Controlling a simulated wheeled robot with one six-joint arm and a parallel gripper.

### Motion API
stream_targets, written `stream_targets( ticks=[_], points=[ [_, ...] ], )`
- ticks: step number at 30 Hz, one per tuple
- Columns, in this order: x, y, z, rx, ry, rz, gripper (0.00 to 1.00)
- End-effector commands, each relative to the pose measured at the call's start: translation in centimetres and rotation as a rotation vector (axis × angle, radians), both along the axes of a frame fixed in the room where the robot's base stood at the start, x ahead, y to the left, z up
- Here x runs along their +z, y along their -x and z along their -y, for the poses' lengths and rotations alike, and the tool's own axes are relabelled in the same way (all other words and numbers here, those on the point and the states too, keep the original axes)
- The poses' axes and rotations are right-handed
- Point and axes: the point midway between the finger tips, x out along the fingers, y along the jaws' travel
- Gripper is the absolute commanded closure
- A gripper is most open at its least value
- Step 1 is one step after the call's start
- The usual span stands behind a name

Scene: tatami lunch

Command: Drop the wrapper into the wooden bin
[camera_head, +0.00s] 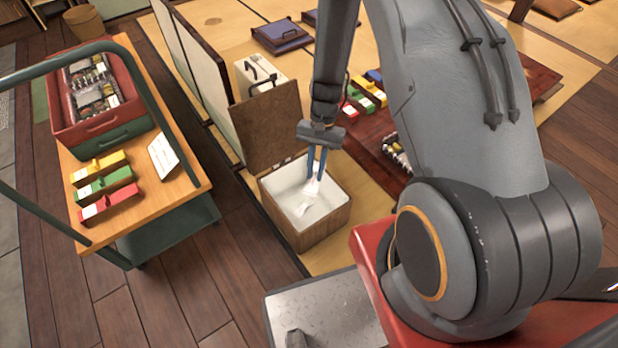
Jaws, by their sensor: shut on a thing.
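The wooden bin (325,223) stands in the middle of the view, with its lid (268,128) raised and leaning back. Its inside is white. My gripper (315,172) points down over the bin opening, with blue fingers shut on a small white wrapper (311,188). The wrapper hangs below the fingertips, over the white inside. I cannot tell whether its lower end is below the rim. Another white scrap (303,208) shows just below it, and I cannot tell whether it is part of the same wrapper.
A green cart (170,215) with a wooden top stands at left, bearing red, green and yellow boxes (103,185) and a red crate (97,125). A white case (258,75) stands behind the bin lid. A low dark red table (365,122) with coloured boxes is at right.

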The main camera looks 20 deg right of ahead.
Motion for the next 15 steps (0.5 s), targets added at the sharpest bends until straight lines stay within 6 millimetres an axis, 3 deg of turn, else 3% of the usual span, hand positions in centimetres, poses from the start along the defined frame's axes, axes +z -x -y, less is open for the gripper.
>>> stream_targets(
  ticks=[1, 15],
  points=[
    [-1.8, -0.8, 0.1, -0.048, -0.001, 0.001, 1.0],
    [-9.9, -6.3, 0.7, -0.496, -0.011, -0.002, 1.0]
  ],
)
